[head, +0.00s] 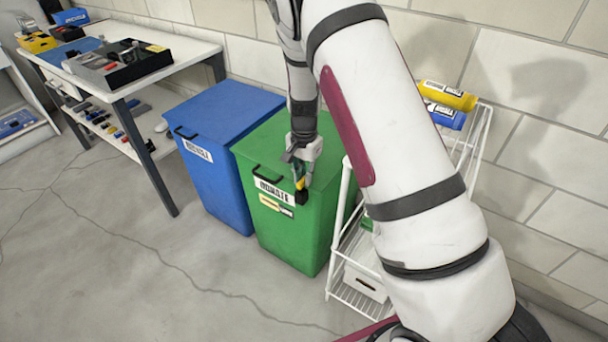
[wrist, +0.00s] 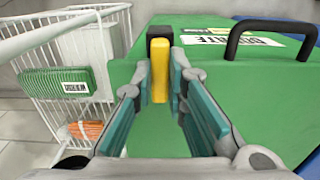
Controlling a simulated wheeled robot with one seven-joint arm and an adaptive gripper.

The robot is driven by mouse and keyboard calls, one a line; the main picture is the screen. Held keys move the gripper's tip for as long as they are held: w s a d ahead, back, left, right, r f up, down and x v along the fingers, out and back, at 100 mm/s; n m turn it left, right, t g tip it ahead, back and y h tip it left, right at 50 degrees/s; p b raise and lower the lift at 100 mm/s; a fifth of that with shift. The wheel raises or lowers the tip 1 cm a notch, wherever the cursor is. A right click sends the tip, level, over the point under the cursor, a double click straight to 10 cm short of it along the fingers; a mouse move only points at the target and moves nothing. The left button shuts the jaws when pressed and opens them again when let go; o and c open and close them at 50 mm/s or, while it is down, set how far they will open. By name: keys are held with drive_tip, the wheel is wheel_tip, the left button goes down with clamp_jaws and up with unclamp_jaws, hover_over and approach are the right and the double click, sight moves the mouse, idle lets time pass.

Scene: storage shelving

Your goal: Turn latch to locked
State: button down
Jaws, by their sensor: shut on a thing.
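The latch is a yellow bar with a black end (wrist: 159,75). It is on the front of the green bin (head: 300,240), by the lid's edge and the DONATE label (head: 270,189). My gripper (head: 301,178) reaches down to the bin's front and is shut on the latch. In the wrist view the teal finger pads of my gripper (wrist: 157,88) stand on either side of the yellow bar, the right one close to it. In the head view the fingers partly hide the latch, and its black end (head: 301,197) shows below them. I cannot read any locked or unlocked mark.
A black handle (wrist: 268,38) is on the bin beside the latch. A blue bin (head: 215,150) stands to the left. A white wire rack (head: 338,225) stands close on the right, partly behind my arm. A table (head: 190,50) with trays is at upper left. The floor in front is clear.

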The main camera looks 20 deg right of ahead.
drive_tip(key=c, duration=1.6)
unclamp_jaws()
drive_tip(key=shift+r, duration=0.1)
wheel_tip(320, 180, up, 12)
